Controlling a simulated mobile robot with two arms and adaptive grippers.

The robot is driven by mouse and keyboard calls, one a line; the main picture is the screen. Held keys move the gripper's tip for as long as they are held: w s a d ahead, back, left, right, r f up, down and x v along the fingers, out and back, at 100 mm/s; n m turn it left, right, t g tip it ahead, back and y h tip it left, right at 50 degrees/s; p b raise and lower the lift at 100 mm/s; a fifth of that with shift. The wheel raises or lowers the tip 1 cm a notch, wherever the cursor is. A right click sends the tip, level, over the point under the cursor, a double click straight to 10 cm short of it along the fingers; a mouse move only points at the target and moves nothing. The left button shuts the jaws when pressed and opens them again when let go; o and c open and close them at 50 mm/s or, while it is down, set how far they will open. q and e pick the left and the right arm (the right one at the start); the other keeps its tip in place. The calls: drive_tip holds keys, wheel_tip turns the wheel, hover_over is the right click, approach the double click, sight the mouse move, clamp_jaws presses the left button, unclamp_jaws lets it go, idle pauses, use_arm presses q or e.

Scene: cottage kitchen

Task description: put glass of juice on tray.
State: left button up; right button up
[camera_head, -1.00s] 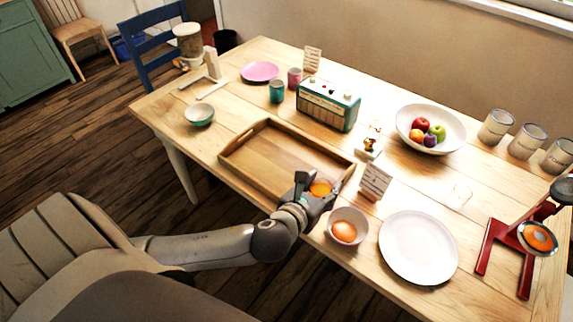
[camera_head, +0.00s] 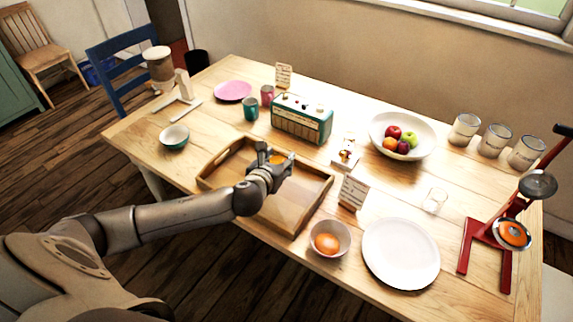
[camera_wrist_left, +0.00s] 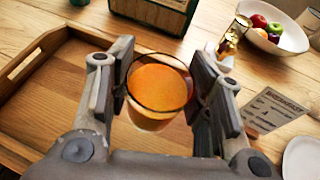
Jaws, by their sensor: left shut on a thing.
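The glass of juice (camera_wrist_left: 157,88) is filled with orange liquid and sits between the two fingers of my left gripper (camera_wrist_left: 165,95) in the left wrist view. In the head view the left gripper (camera_head: 277,160) is shut on the glass (camera_head: 279,158), of which only a small orange part shows. The glass is over the wooden tray (camera_head: 308,203), roughly at its middle. I cannot tell whether its base touches the tray floor. The tray also shows in the left wrist view (camera_wrist_left: 40,110) and holds nothing else that I can see. My right gripper is not in view.
A radio (camera_head: 301,119) stands behind the tray and a printed card (camera_head: 353,191) to its right. A bowl with an orange fruit (camera_head: 328,240) and a white plate (camera_head: 401,253) are at the front right.

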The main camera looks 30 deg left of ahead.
use_arm(q)
drive_tip(key=w+a+f, duration=0.1)
drive_tip(key=a+f, duration=0.1)
drive_tip(key=w+a+f, duration=0.1)
drive_tip(key=a+f, duration=0.3)
drive_tip(key=shift+w+a+f, duration=0.35)
drive_tip(key=shift+w+f, duration=0.05)
drive_tip(key=shift+a+f+b, duration=0.15)
drive_tip(key=shift+f+b, duration=0.25)
drive_tip(key=shift+f, duration=1.25)
drive_tip(key=shift+f, duration=0.1)
drive_tip(key=o, duration=1.2)
drive_tip(key=shift+c, duration=0.2)
drive_tip(key=v, duration=1.2)
